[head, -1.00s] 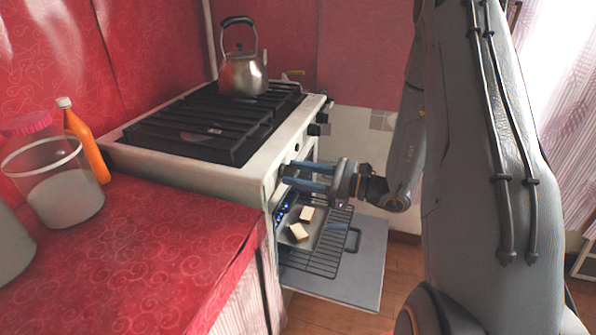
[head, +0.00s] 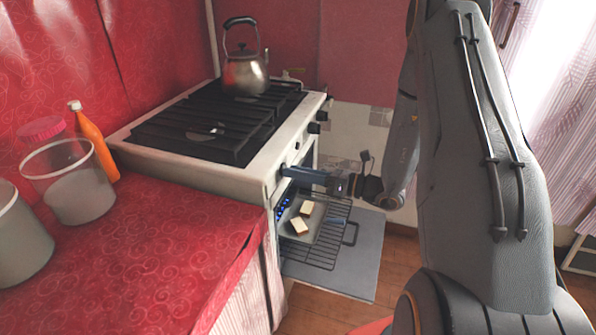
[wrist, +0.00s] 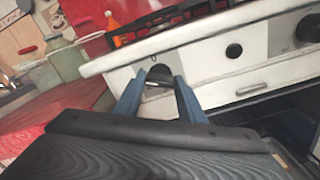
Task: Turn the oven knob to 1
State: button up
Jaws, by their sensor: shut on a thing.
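The stove (head: 225,182) is white, with a row of dark knobs on its front. My gripper (head: 287,171) is at the near end of that front panel. In the wrist view my gripper (wrist: 158,84) has its two blue fingers on either side of a dark oven knob (wrist: 159,72), shut on it. The fingers hide part of the knob in the wrist view and most of it in the head view. I cannot read which mark the knob points to. Another knob (wrist: 234,51) sits to its right on the panel.
The oven door (head: 355,270) is folded down, below my gripper. A wire rack (head: 318,262) sticks out over it, with a tray holding two pale slices (head: 299,226). A kettle (head: 245,75) stands on the back of the stove. Jars and an orange bottle (head: 95,143) are on the red counter.

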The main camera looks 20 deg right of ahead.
dwell(0.4)
jog(key=o, duration=1)
jog(key=shift+o, duration=0.2)
jog(key=v, duration=0.8)
jog(key=shift+b, duration=0.35)
jog(key=shift+a, duration=0.1)
